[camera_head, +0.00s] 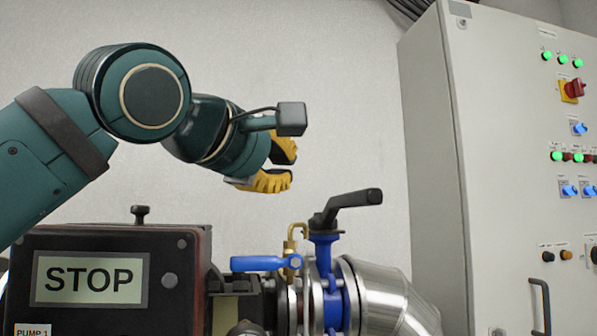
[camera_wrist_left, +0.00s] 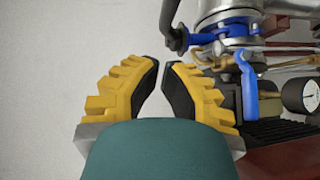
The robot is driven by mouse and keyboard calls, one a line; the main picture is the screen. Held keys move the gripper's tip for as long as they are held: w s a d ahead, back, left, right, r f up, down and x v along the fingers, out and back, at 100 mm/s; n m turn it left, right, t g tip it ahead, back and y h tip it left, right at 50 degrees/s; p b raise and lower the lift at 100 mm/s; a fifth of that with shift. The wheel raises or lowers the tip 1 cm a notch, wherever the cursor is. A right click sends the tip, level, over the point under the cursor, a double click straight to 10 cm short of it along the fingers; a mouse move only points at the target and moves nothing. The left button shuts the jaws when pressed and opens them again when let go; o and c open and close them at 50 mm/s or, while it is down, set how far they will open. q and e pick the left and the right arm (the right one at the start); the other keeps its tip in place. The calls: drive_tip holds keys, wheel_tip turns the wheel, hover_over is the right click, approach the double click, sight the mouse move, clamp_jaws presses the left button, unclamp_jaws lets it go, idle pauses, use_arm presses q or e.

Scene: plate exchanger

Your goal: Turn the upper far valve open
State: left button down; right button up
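A valve with a black lever handle (camera_head: 348,202) stands on a blue neck over the steel pipe. Its lever points right and slightly up. In the left wrist view the black handle (camera_wrist_left: 171,22) shows at the top, beyond the fingertips. A smaller valve with a blue lever (camera_head: 262,263) sits lower and to the left; this lever also shows in the left wrist view (camera_wrist_left: 248,85). My left gripper (camera_head: 292,168) is above and left of the black handle, apart from it. Its yellow fingers are partly open, with a narrow empty gap between the tips (camera_wrist_left: 162,65). My right gripper is out of view.
A dark box with a STOP display (camera_head: 90,280) stands below my left arm. A grey control cabinet (camera_head: 430,130) rises at the right. A brass fitting (camera_head: 292,238) and a pressure gauge (camera_wrist_left: 302,93) are near the valves. The space before the wall is clear.

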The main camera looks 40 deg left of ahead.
use_arm(q)
drive_tip(key=w+d+f+p, duration=0.1)
drive_tip(key=w+f, duration=0.1)
drive_tip(key=w, duration=0.9)
drive_tip(key=shift+w+d, duration=0.15)
drive_tip(key=shift+d, duration=0.2)
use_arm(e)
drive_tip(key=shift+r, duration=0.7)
use_arm(q)
drive_tip(key=shift+w+d, duration=0.1)
drive_tip(key=shift+w+d+n+y, duration=0.25)
drive_tip(key=shift+d+n+y, duration=0.15)
drive_tip(key=shift+y, duration=0.2)
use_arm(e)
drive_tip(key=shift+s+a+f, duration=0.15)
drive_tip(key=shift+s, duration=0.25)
use_arm(q)
drive_tip(key=shift+w+d, duration=0.1)
drive_tip(key=shift+d, duration=0.05)
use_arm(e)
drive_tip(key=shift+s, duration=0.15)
